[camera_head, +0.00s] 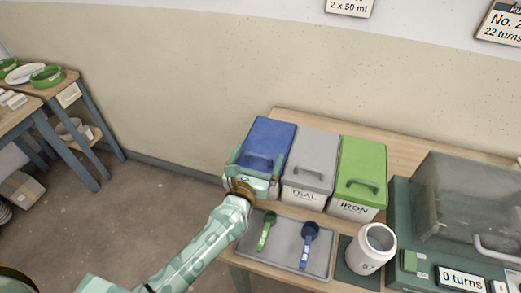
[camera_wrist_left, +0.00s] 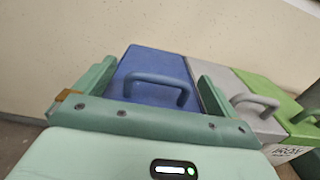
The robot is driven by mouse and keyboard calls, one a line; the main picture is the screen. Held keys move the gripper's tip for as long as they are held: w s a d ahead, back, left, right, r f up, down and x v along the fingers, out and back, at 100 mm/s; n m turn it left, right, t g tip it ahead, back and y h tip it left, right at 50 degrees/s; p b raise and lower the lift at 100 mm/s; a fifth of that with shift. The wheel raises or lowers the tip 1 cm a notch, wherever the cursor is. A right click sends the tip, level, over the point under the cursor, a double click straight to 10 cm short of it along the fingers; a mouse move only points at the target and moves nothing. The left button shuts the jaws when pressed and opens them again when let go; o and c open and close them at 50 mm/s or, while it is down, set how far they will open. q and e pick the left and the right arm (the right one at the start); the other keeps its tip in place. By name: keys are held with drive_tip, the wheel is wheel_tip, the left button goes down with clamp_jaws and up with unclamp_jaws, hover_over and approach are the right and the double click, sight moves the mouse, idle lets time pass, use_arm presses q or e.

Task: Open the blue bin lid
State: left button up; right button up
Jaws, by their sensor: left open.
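The blue bin (camera_head: 271,138) stands at the left end of a row of three bins, with its lid down. Its lid (camera_wrist_left: 155,62) carries a blue arched handle, which shows in the wrist view between my fingers. My left gripper (camera_head: 258,160) is open at the front of the blue bin, with one finger on each side of the lid handle. It also shows in the left wrist view (camera_wrist_left: 152,85), its fingers spread apart and the handle between them. I cannot tell whether they touch the lid. The blue bin's front is hidden behind my gripper. My right gripper is not in view.
A grey bin (camera_head: 312,155) and a green bin (camera_head: 362,165) stand close on the right.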

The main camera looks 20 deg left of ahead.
sight(267, 141)
use_arm(q)
drive_tip(key=shift+w, duration=1.35)
